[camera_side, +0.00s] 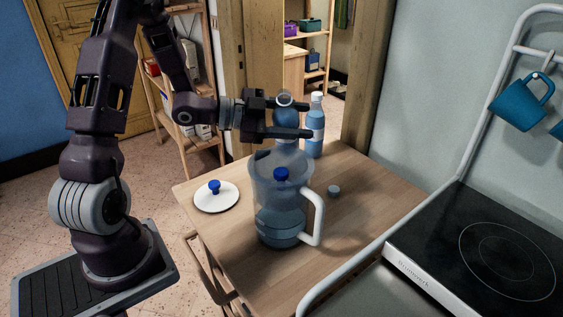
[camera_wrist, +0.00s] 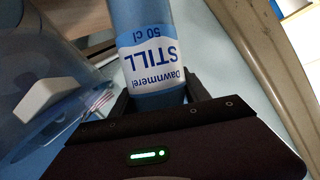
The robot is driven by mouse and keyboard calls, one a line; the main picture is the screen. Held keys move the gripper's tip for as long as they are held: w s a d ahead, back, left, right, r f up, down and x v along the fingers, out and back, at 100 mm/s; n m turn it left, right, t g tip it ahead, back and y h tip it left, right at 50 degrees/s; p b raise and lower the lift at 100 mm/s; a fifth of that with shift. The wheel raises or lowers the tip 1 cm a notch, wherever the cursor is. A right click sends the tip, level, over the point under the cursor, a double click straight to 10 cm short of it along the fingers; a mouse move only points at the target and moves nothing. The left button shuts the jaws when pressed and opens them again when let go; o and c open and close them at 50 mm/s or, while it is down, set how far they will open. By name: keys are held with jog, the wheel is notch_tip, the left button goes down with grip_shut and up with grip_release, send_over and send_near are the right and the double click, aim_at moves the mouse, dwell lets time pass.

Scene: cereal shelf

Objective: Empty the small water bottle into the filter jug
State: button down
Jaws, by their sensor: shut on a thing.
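My gripper (camera_side: 309,122) is shut on a small clear blue bottle (camera_side: 285,116), whose label (camera_wrist: 152,55) reads "STILL 50 cl" in the wrist view. The jug also shows at the left in the wrist view (camera_wrist: 25,110).
A white lid (camera_side: 214,203) with a blue knob lies left of the jug on the wooden table (camera_side: 365,195). A small cap (camera_side: 334,191) lies to the right. A capped bottle (camera_side: 316,122) stands behind. A black hob (camera_side: 480,250) is at the right.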

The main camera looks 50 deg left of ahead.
jog(key=shift+s+d+r+m, duration=0.15)
jog(key=shift+r+m, duration=0.35)
jog(key=shift+m, duration=0.1)
jog(key=shift+r+m+t, duration=0.5)
jog(key=shift+m+t, duration=0.1)
jog(key=shift+m, duration=0.1)
jog(key=shift+r, duration=0.15)
jog(key=shift+w+a+f+m+t, duration=0.1)
jog(key=shift+w+a+m+t, duration=0.2)
jog(key=shift+m, duration=0.45)
jog(key=shift+w+a+f+m+t, duration=0.1)
jog(key=shift+w+a+m+t, duration=0.15)
jog(key=shift+m, duration=0.5)
jog(key=shift+a+m+t, duration=0.1)
jog(key=shift+m+t, duration=0.25)
jog(key=shift+m, duration=0.65)
jog(key=shift+s+d+r+m+h, duration=0.25)
jog(key=shift+d+r+m+h, duration=0.15)
jog(key=shift+r+m, duration=0.4)
dwell(0.7)
jog(key=shift+f+m+t+p, duration=0.2)
jog(key=shift+m+t+p, duration=0.1)
jog(key=shift+m, duration=0.7)
dwell(1.5)
